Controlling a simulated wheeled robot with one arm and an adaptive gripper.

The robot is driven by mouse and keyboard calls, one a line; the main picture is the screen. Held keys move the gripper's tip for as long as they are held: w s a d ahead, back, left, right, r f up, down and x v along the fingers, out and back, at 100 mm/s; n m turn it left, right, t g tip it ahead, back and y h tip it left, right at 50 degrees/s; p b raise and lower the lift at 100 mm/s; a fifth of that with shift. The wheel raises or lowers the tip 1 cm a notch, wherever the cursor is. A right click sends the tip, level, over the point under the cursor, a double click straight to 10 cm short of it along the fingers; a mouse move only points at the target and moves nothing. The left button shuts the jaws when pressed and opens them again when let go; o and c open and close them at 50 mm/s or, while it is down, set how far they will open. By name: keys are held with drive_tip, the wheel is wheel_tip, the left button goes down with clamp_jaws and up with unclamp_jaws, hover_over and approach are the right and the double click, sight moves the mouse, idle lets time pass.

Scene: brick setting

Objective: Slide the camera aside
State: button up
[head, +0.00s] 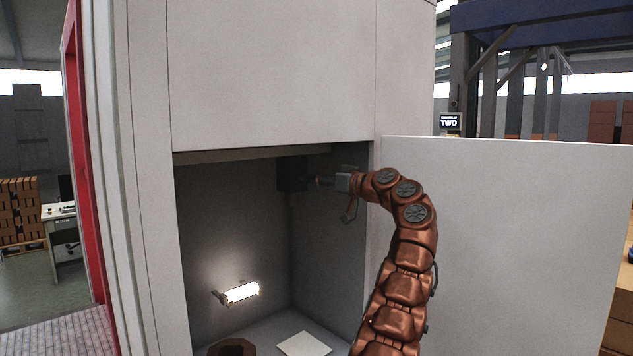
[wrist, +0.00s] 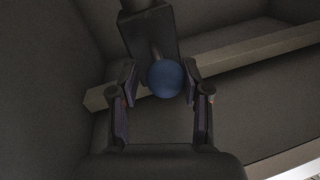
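The camera (head: 292,173) is a dark box high in the back corner of the open grey cabinet. In the wrist view the dark box of the camera (wrist: 150,32) has a short stem with a round blue end. My gripper (head: 322,182) reaches into the cabinet from the right, close to the camera. In the wrist view my gripper (wrist: 160,82) is open, with one finger on either side of the blue round end. I cannot tell whether the fingers touch it.
A pale rail (wrist: 250,52) runs crosswise by the camera. A lit lamp (head: 241,292) is on the cabinet's left inner wall. A white plate (head: 304,344) and a brown ring-shaped part (head: 232,347) lie on the cabinet floor. The cabinet door (head: 520,230) stands open at right.

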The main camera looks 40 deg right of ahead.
drive_tip(key=shift+o, duration=0.8)
drive_tip(key=shift+s+d, duration=0.1)
drive_tip(key=shift+o, duration=0.4)
drive_tip(key=s+d, duration=0.2)
drive_tip(key=s, duration=0.9)
drive_tip(key=shift+s, duration=0.35)
